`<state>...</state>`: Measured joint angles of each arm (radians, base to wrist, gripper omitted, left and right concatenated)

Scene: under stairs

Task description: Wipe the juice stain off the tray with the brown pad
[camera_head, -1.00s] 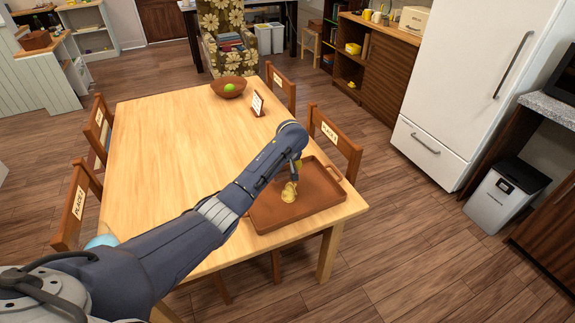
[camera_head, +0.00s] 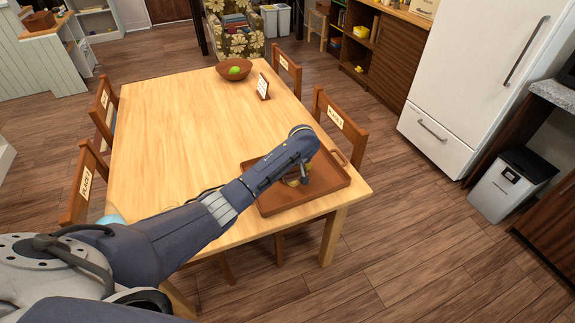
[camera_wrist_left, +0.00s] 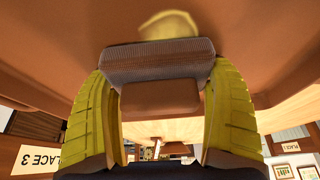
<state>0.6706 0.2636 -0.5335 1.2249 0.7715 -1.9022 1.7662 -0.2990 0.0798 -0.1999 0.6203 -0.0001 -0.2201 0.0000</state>
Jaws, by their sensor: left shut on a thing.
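A brown tray (camera_head: 335,185) lies on the near right corner of the wooden table. My left gripper (camera_head: 303,178) is over the tray, its tip low and largely hidden by my own wrist. In the left wrist view, its yellow fingers (camera_wrist_left: 160,95) are shut on the brown pad (camera_wrist_left: 158,62), which has a ribbed face. The yellow juice stain (camera_wrist_left: 170,24) shows on the tray just beyond the pad. In the head view only a little yellow shows beside the gripper. I cannot tell whether the pad touches the tray. My right gripper is not in view.
The wooden table (camera_head: 175,125) is mostly clear. A brown bowl with a green fruit (camera_head: 234,69) and a small sign (camera_head: 263,87) stand toward its far end. Chairs (camera_head: 341,123) with place labels line both sides.

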